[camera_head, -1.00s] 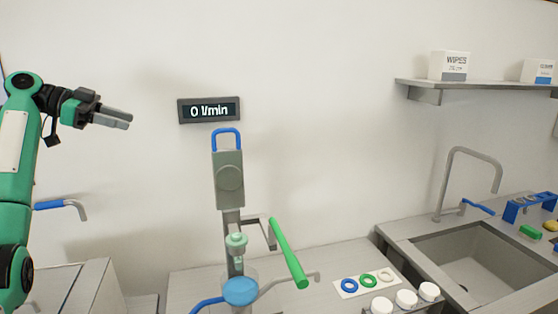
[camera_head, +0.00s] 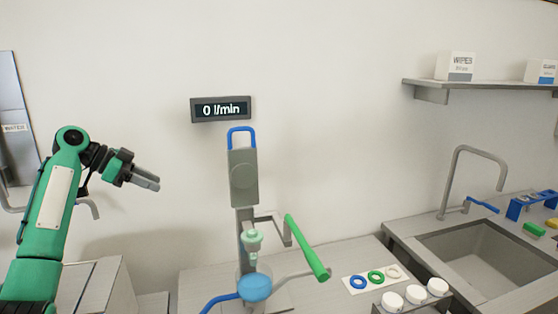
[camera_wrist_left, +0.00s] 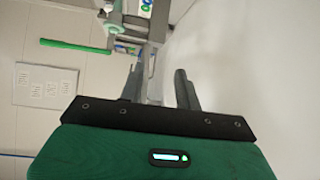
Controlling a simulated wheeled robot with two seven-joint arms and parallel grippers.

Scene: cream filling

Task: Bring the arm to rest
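My left arm is green and comes in from the left in the head view. Its left gripper (camera_head: 150,182) is in the air left of the filling machine (camera_head: 243,178), apart from everything. In the left wrist view its two dark fingers (camera_wrist_left: 160,85) stand apart with nothing held between them, so it is open. My right gripper is not in view.
A display (camera_head: 220,109) reading "0 l/min" hangs on the wall. The machine has a green lever (camera_head: 306,247) and a blue bowl (camera_head: 255,287) below. Coloured rings (camera_head: 376,277) and white-lidded jars (camera_head: 415,293) stand right, then a sink (camera_head: 470,265). The wall space around the gripper is free.

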